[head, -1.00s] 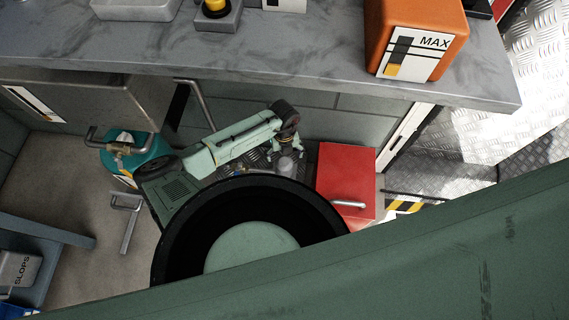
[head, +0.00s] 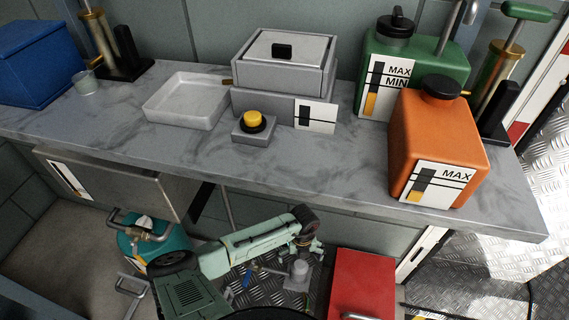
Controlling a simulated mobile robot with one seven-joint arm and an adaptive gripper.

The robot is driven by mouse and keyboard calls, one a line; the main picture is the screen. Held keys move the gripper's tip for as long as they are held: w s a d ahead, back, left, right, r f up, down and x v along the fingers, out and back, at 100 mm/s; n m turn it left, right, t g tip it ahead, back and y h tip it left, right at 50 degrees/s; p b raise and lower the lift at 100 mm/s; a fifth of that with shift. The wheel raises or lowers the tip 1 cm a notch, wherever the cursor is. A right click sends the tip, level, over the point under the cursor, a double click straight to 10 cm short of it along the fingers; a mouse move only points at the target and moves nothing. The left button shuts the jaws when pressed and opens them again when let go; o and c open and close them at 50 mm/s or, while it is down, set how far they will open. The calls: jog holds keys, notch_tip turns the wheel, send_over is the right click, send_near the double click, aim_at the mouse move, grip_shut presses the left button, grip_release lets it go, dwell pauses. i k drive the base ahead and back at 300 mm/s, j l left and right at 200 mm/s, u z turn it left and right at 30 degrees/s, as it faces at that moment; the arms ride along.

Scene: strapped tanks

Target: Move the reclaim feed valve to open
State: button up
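No label naming the reclaim feed valve is readable. A small blue lever-like part (head: 247,278) shows low under the counter, beside a grey fitting (head: 299,270); I cannot tell whether it is that valve or how it is set. A teal tank (head: 146,254) with a metal pipe and brass-coloured fitting on top stands under the counter at left, partly behind my arm. My pale green arm is folded below the counter. My gripper (head: 314,243) is small and dark at the arm's right end, apart from the tanks; its fingers are not clear.
The grey counter (head: 200,160) crosses the view above my arm. It holds a green tank (head: 434,85), an orange tank (head: 437,140), a yellow button (head: 253,119), a shallow tray (head: 186,102) and a lidded box (head: 284,68). A red box (head: 362,285) stands below, right of my arm.

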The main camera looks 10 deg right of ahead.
aim_at(248, 275)
jog(key=k+j, duration=0.15)
jog(key=k, duration=0.35)
jog(key=k+j, duration=0.15)
jog(key=k, duration=0.35)
